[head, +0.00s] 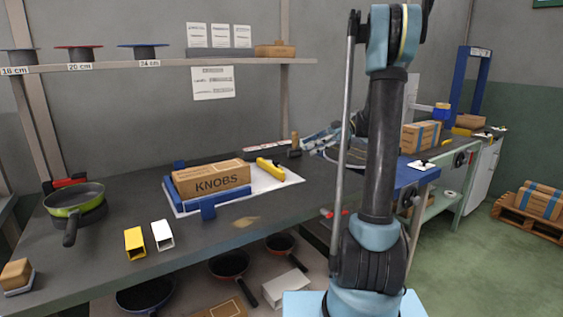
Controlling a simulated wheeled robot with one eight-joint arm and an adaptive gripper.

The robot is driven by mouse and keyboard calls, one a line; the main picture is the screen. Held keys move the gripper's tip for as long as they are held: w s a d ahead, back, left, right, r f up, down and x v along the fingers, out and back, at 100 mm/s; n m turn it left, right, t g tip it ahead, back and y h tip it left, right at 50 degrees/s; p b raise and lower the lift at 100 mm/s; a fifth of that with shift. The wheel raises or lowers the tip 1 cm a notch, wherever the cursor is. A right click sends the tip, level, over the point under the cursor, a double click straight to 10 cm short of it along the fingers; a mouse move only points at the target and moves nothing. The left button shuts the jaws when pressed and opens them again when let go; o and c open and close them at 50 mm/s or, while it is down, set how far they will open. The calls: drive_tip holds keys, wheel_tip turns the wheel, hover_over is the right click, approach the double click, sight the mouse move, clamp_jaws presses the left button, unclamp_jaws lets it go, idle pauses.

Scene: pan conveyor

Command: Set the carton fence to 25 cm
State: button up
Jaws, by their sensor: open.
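A brown carton marked KNOBS (212,180) lies in a blue-edged frame on a white board (265,184) on the dark bench. A low blue rail (236,195) with a blue block (208,211) runs along its front, and another blue block (180,164) stands behind it. Which part is the carton fence, and any scale for it, I cannot make out. Another carton with blue bands (421,136) stands on the station at the right. My gripper (312,139) appears small beyond the bench's far right part, partly hidden by my arm, and looks open and empty.
A green pan (75,203) and yellow (135,242) and white (162,235) sleeves stand at the bench's left. A yellow tool (270,169) lies on the board's right side. Green floor (475,270) is clear at the right.

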drive_tip(key=x, duration=1.3)
drive_tip(key=shift+a+f, duration=0.2)
drive_tip(key=shift+a, duration=0.05)
clamp_jaws()
